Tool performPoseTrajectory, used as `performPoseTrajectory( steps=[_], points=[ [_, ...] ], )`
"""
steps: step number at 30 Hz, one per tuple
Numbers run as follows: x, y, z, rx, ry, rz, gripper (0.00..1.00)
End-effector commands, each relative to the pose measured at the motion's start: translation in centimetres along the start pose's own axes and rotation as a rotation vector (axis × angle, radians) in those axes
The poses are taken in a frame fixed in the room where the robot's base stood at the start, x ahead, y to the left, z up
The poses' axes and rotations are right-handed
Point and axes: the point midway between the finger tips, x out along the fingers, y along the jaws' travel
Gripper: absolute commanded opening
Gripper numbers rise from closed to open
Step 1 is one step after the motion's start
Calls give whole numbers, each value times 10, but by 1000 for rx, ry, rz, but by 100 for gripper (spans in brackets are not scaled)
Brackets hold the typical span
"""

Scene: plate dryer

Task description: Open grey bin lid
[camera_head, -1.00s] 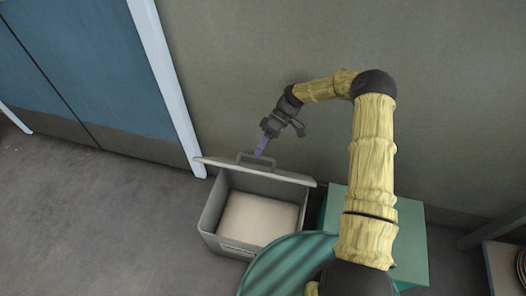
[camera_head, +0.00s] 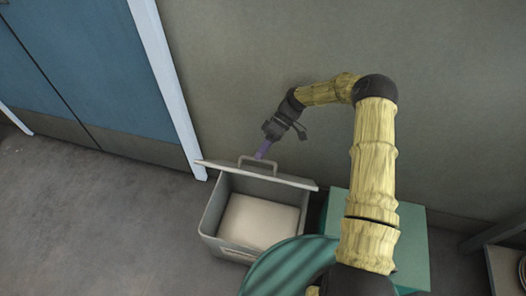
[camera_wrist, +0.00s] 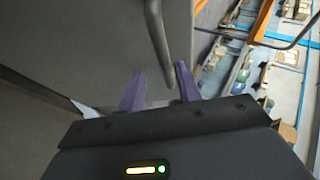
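The grey bin (camera_head: 212,210) stands on the floor against the wall. Its lid (camera_head: 220,167) is raised at the back, and the pale inside of the bin shows from above. A loop handle (camera_head: 244,160) sits on the lid; its bar also shows in the wrist view (camera_wrist: 158,35). My gripper (camera_head: 263,149) is at the handle, on the wall side of the lid. In the wrist view, the two purple fingers (camera_wrist: 160,88) are apart, with the handle bar reaching between them. No firm hold on the bar shows.
A green box (camera_head: 412,235) and a ribbed green rounded object (camera_head: 290,262) stand right of the bin. The wall (camera_head: 240,70) is close behind my gripper. A blue door (camera_head: 90,70) is at the left, with clear floor (camera_head: 90,225) before it.

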Motion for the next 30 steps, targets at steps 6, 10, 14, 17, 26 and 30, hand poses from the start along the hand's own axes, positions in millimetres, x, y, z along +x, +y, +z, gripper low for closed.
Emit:
performPoseTrajectory(
  steps=[6,10,14,17,26,30],
  points=[
    [-16,-21,-6,-1,0,2,34],
    [-31,-40,-12,-2,1,3,34],
    [-45,-59,-18,0,0,2,34],
    [-52,-68,-21,0,0,3,34],
    [-57,-75,-22,1,0,2,34],
    [-57,-75,-22,2,0,2,22]
  ],
)
